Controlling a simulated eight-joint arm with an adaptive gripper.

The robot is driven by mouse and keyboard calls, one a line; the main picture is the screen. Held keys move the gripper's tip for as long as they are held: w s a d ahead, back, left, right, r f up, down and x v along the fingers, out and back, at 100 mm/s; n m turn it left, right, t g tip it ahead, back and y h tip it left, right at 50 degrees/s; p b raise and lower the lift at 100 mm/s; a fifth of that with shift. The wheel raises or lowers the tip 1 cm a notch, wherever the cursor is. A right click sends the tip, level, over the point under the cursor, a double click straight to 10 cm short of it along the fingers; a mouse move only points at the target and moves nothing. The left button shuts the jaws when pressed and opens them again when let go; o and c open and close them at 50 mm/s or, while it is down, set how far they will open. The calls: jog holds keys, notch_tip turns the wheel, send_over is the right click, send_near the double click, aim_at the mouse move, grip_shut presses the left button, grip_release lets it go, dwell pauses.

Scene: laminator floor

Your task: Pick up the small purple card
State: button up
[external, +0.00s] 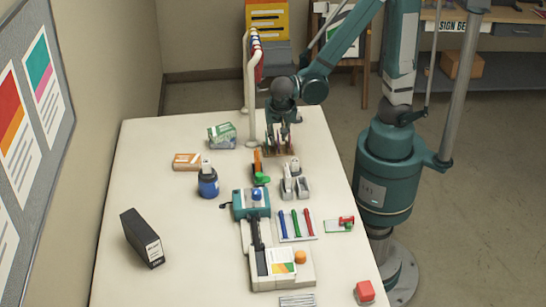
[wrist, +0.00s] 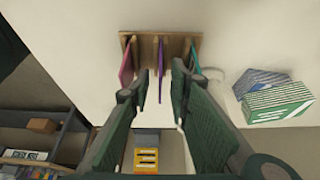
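A small wooden rack (wrist: 126,44) holds three thin upright cards, seen nearly edge-on in the wrist view. The pink card (wrist: 126,66) is at left, the purple card (wrist: 161,88) is in the middle and the teal card (wrist: 195,58) is at right. My gripper (wrist: 161,72) is open, with one finger on each side of the purple card and gaps between. In the external view my gripper (external: 282,122) points down over the rack (external: 277,152), and its fingers partly hide the cards. I cannot tell how deep the fingertips reach.
A green-and-white box (external: 222,136) stands left of the rack. A white rail stand (external: 252,105) rises close beside my arm. An orange-handled tool (external: 257,160) and a grey holder (external: 295,182) are just in front of the rack.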

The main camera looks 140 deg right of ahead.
dwell(0.3)
grip_shut()
jog(key=shift+r, duration=0.15)
jog(key=shift+r+p, duration=1.4)
jog(key=shift+r, duration=3.45)
